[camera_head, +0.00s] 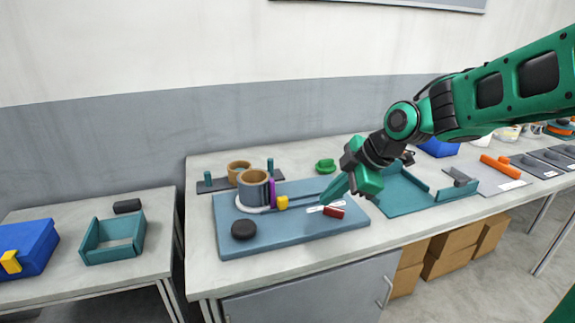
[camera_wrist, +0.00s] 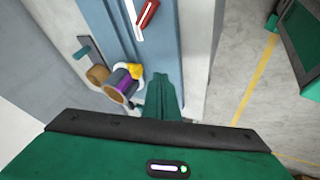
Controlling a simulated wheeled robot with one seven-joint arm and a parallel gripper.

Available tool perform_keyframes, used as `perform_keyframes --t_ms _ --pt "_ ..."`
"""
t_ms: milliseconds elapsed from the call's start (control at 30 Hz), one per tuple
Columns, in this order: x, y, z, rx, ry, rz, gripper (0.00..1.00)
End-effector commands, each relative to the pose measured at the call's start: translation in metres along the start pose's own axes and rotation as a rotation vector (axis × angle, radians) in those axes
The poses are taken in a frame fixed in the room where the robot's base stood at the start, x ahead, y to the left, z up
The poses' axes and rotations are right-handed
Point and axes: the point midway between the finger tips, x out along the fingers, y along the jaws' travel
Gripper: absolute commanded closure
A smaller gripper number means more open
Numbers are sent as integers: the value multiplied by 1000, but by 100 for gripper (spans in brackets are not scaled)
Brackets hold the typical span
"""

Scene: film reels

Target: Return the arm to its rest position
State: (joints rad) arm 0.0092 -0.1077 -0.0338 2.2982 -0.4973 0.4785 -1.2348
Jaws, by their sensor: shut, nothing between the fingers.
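My arm (camera_head: 402,122) reaches in from the right in the head view, over the long table. My gripper (camera_head: 335,190) is shut and empty, above the right part of the blue-grey board (camera_head: 285,238). In the wrist view my gripper (camera_wrist: 165,92) also shows, pointing along the board. A red piece (camera_head: 333,212) and a white strip (camera_head: 317,209) lie on the board just below the fingers. The film reel (camera_head: 253,188), with a tan rim, stands left of the gripper, apart from it. A purple piece (camera_head: 272,192) and a yellow piece (camera_head: 283,203) are at its right side.
A black round piece (camera_head: 244,229) lies on the board. A teal tray (camera_head: 425,207) is right of the gripper, and an orange cylinder (camera_head: 500,166) is farther right. A side table at left holds a teal box (camera_head: 113,254) and a blue box (camera_head: 30,240). The space above the tables is clear.

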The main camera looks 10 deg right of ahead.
Motion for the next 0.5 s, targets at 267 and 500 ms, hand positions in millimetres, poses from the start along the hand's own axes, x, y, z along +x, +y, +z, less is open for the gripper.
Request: perform_keyframes --t_ms 267,500 --pt "-73 -72 131 786 -316 35 100" --pt "-138 -175 204 1565 -550 143 100"
